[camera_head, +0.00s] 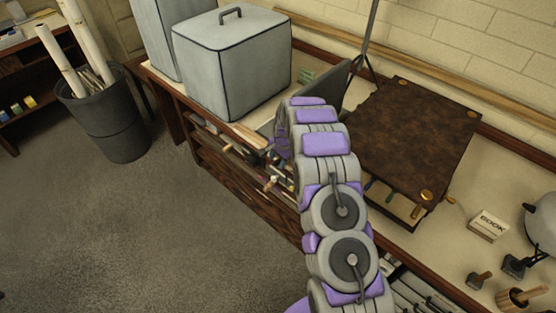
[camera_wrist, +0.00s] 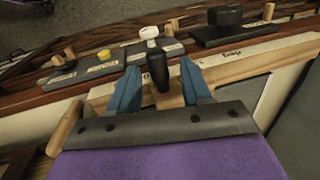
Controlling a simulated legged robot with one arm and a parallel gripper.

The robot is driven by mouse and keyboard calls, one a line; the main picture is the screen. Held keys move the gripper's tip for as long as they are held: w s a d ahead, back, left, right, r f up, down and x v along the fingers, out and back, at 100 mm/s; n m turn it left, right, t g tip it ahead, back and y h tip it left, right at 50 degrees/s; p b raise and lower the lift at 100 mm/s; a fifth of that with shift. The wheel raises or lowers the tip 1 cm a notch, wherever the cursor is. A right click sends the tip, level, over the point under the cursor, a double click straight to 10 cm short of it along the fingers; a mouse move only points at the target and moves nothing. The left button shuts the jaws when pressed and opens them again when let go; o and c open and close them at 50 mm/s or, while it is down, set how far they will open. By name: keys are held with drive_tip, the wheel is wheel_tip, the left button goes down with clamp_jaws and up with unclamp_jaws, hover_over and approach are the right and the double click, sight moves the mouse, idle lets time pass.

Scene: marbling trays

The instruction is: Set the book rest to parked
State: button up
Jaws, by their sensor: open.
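My gripper (camera_wrist: 160,70) is open in the wrist view, its two blue fingers apart on either side of a black handle (camera_wrist: 157,66). The handle stands in front of a pale wooden bar, and I cannot tell whether either finger touches it. A dark slanted panel (camera_head: 330,88), perhaps the book rest, stands beyond my arm in the head view. My arm hides the gripper and the panel's lower part there. Small labels lie near the handle, including a pale one (camera_wrist: 229,53), but I cannot read them surely.
A large grey box (camera_head: 232,70) stands left of my arm. A brown board (camera_head: 415,135) lies right.

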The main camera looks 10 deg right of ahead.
clamp_jaws()
idle(0.5)
